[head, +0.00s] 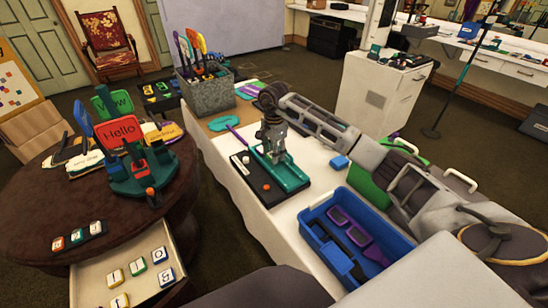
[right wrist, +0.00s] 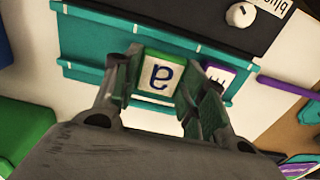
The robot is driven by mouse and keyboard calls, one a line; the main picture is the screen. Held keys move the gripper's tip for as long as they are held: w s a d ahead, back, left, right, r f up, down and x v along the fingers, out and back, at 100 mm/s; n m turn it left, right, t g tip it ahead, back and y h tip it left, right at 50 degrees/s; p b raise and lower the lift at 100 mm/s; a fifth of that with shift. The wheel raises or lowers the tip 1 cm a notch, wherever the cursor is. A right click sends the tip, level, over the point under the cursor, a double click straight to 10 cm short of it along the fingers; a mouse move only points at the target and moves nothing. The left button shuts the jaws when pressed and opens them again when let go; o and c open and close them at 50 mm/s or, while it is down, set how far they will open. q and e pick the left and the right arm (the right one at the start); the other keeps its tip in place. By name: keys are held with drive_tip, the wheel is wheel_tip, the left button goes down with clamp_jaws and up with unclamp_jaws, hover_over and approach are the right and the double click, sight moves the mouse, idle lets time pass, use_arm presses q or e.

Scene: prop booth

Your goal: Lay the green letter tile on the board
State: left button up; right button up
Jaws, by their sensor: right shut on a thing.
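The green letter tile (right wrist: 160,75) has a white face with a dark "a" and green edges. It sits between the fingers of my right gripper (right wrist: 167,80) in the right wrist view. In the head view my right gripper (head: 273,155) points down over the board (head: 262,186), a black panel with teal strips, and hides the tile. The tile is over the teal part of the board (right wrist: 95,45); I cannot tell whether it touches. A purple-edged tile (right wrist: 217,76) lies right beside it, partly hidden by a finger. My left gripper is out of view.
A blue crate (head: 318,228) with purple and black items stands in front of the board. A metal bin (head: 207,97) of props stands behind. The round table (head: 30,205) at left holds signs and tiles; its open drawer (head: 105,272) holds several letter tiles.

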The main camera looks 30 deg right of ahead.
wheel_tip(320, 180, down, 2)
drive_tip(key=shift+f, duration=0.2)
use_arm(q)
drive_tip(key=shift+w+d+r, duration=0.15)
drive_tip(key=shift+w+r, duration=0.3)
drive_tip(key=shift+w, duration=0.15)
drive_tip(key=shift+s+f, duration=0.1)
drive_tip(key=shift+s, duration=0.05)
use_arm(e)
drive_tip(key=shift+f, duration=0.15)
drive_tip(key=o, duration=0.9)
drive_tip(key=shift+r, duration=0.2)
